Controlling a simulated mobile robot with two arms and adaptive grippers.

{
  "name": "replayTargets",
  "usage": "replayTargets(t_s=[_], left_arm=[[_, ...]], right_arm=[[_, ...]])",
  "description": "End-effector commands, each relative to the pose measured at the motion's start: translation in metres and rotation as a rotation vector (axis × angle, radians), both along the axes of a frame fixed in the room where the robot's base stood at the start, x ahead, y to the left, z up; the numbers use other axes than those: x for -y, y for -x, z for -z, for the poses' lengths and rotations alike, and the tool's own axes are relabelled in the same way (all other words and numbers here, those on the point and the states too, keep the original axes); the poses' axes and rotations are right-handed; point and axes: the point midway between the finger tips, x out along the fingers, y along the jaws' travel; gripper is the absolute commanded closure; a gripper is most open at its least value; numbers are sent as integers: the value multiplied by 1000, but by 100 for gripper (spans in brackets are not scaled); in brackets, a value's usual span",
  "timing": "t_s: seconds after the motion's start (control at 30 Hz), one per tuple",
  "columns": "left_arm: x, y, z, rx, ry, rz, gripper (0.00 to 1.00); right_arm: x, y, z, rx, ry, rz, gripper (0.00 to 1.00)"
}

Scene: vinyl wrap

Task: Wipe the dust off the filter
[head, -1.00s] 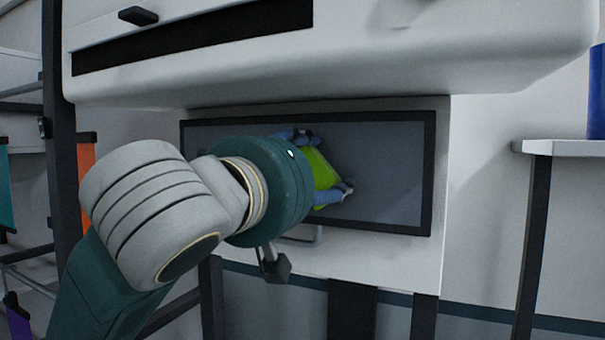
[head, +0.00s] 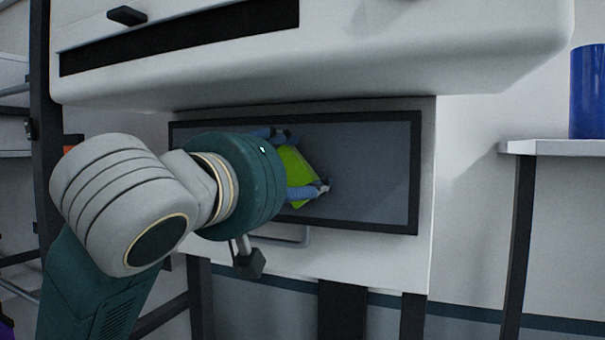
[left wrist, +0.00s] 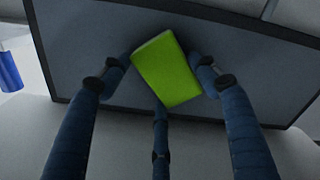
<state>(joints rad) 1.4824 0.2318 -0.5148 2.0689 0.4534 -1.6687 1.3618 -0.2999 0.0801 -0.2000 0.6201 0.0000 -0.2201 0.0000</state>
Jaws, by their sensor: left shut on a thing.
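The filter (head: 370,165) is a grey panel in a dark rectangular frame, set in the front of a white machine. It also fills much of the left wrist view (left wrist: 85,45). My left gripper (head: 303,162) is in front of the filter, left of its middle. Its blue fingers are shut on a lime-green flat block (head: 296,177), which also shows between the fingertips in the left wrist view (left wrist: 167,72). The block is close to the filter's surface; I cannot tell whether it touches. My arm hides the filter's left part. No separate dust shows clearly. My right gripper is not in view.
The machine's white housing (head: 400,60) overhangs the filter. A metal handle (head: 290,238) is just below the filter's frame. At right, a blue cylinder (head: 588,92) stands on a white shelf (head: 560,147). Dark rack posts (head: 42,130) stand at left.

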Motion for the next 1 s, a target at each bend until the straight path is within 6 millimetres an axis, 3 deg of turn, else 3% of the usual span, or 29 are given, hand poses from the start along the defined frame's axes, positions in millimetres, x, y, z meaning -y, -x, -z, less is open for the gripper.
replayTargets(t_s=[1.0], left_arm=[[-62, -20, 1, -2, 1, -4, 60]], right_arm=[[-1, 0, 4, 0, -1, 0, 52]])
